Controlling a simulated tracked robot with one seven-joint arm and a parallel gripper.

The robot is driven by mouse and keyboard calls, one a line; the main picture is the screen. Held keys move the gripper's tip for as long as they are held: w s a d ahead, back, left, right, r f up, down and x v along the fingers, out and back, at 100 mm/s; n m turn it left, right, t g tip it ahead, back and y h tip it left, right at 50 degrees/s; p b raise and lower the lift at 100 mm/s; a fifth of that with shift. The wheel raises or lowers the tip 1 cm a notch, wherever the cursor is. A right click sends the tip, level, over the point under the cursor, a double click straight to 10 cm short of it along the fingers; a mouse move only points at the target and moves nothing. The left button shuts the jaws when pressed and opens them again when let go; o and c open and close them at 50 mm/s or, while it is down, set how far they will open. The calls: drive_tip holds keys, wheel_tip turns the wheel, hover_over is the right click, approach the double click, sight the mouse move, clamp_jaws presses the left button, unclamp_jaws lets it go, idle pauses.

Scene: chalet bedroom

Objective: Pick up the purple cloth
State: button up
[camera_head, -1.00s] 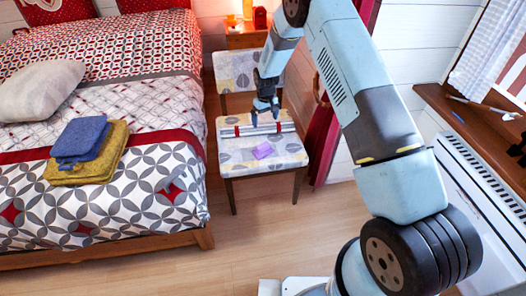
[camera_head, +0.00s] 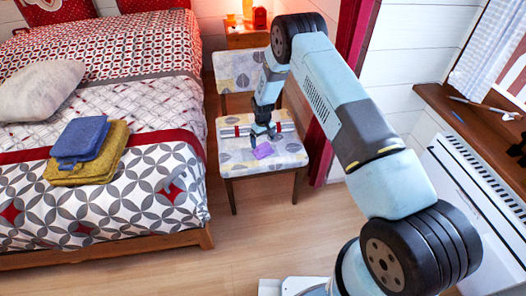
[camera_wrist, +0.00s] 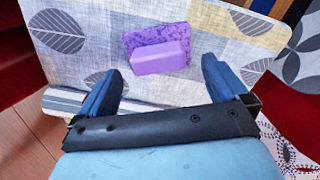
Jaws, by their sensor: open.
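The purple cloth (camera_head: 264,151) lies on the patterned seat of the chair (camera_head: 234,168), towards its front. In the wrist view the purple cloth (camera_wrist: 160,62) looks folded, with a smooth lighter part on top of a mottled one. My gripper (camera_head: 264,137) is just above the seat, close to the cloth in the head view. In the wrist view my gripper (camera_wrist: 163,68) has its two blue fingers spread apart, one on each side of the cloth's near edge. Nothing is between the fingers, and I cannot tell the exact height above the cloth.
The bed (camera_head: 110,220) at left carries blue (camera_head: 80,138) and yellow (camera_head: 92,170) folded cloths and a grey pillow (camera_head: 38,92). A dark red curtain (camera_head: 320,150) hangs right of the chair.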

sight(263, 145)
drive_tip(key=shift+w+f, duration=0.15)
drive_tip(key=shift+f, duration=1.15)
drive_tip(key=shift+w+f, duration=0.1)
drive_tip(key=shift+f, duration=1.15)
drive_tip(key=shift+c, duration=0.3)
drive_tip(key=c, duration=1)
drive_tip(key=shift+o, duration=0.2)
wheel_tip(263, 145, up, 3)
drive_tip(key=shift+f, duration=0.1)
drive_tip(key=s+d+r, duration=0.4)
drive_tip(key=s+r, duration=0.6)
drive_tip(key=s, duration=0.3)
drive_tip(key=shift+s+d, duration=0.15)
drive_tip(key=shift+d, duration=0.05)
